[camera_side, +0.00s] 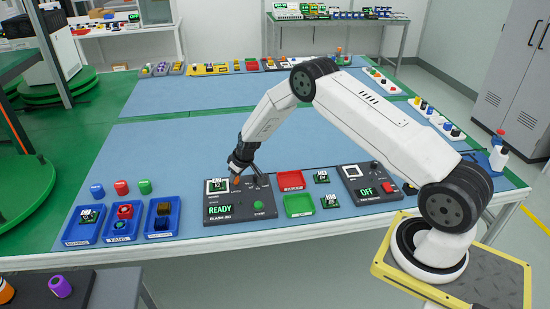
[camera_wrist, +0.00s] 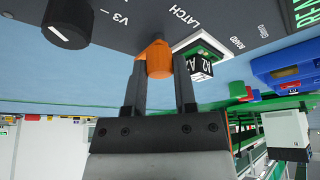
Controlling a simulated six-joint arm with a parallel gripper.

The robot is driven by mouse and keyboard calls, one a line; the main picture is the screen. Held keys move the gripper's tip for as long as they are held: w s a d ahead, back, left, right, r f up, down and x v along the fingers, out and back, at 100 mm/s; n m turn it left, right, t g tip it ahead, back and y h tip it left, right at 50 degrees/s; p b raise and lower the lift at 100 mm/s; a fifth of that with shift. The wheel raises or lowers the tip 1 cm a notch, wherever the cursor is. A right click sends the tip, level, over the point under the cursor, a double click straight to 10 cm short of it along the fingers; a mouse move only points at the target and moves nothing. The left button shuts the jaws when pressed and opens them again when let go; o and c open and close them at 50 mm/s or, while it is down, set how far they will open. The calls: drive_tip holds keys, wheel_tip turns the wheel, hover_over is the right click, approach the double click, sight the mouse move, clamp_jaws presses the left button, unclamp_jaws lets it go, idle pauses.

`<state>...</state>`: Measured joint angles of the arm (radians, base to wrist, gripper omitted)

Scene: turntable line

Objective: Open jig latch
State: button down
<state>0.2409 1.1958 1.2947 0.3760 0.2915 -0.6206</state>
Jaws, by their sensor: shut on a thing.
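The jig is a dark grey box (camera_side: 240,212) at the front of the blue table, with a lit READY display (camera_side: 220,210) and a green button. The latch is an orange knob (camera_wrist: 156,58) beside the LATCH label in the wrist view; it also shows small in the side view (camera_side: 237,180). My gripper (camera_wrist: 158,80) is shut on the latch knob, one finger on each side of it. A board marked A2 (camera_wrist: 200,62) sits in a white-framed seat right beside the knob. In the side view, my gripper (camera_side: 238,174) hides part of the jig's top.
A black knob (camera_wrist: 68,24) stands on the jig near the V3 mark. Blue bins (camera_side: 124,222) stand left of the jig. Red (camera_side: 290,181) and green (camera_side: 298,205) trays and a second box reading OFF (camera_side: 366,186) stand right. The table behind is mostly clear.

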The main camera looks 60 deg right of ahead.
drive_tip(key=shift+m, duration=0.3)
idle(0.4)
drive_tip(key=shift+c, duration=2)
unclamp_jaws()
drive_tip(key=shift+r, duration=0.2)
drive_tip(key=v, duration=0.7)
drive_tip(key=shift+r, duration=0.25)
drive_tip(key=shift+s+a+r, duration=0.1)
drive_tip(key=shift+s+a, duration=0.05)
